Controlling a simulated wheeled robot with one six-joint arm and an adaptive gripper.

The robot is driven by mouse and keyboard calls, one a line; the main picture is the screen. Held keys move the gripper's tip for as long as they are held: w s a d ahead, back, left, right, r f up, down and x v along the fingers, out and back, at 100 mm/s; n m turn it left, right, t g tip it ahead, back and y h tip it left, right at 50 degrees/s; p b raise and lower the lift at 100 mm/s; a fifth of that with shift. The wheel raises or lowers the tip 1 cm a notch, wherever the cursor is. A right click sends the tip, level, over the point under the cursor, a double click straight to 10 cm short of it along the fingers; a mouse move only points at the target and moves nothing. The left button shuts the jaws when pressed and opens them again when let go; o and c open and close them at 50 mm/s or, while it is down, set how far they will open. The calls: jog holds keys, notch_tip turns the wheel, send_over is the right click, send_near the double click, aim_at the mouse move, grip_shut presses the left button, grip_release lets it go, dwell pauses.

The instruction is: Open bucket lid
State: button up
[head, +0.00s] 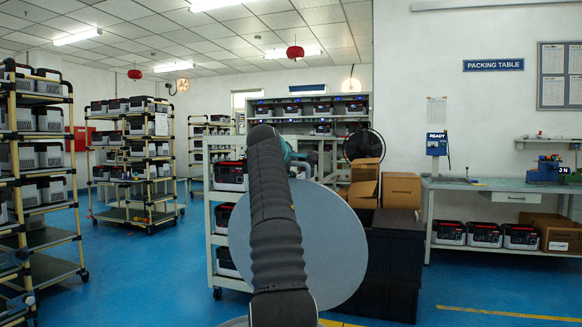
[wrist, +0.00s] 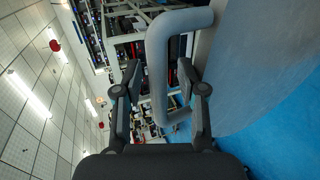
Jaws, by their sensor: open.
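The bucket lid (head: 335,245) is a round grey disc, standing steeply tilted behind my arm in the head view. In the wrist view the lid (wrist: 255,70) fills the upper right, with its grey bar handle (wrist: 159,75) standing out to the left. My gripper (wrist: 160,68) is open, with one finger on each side of the handle bar. I cannot tell whether a finger touches the bar. A small grey rim shows at the bottom edge, too little to identify.
A black crate stack (head: 393,265) stands just right of the lid, with cardboard boxes (head: 400,190) behind it. A packing table (head: 500,184) is at the right. Wheeled racks (head: 40,190) stand at the left. Blue floor (head: 130,275) is clear at the left.

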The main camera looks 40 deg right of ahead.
jog(key=shift+a+r, duration=0.1)
jog(key=shift+a, duration=0.05)
jog(key=shift+s+a+r, duration=0.2)
jog(key=shift+a+r, duration=0.05)
jog(key=shift+a, duration=0.15)
jog(key=v, duration=1)
jog(key=shift+s+a, duration=0.25)
jog(key=shift+s, duration=0.1)
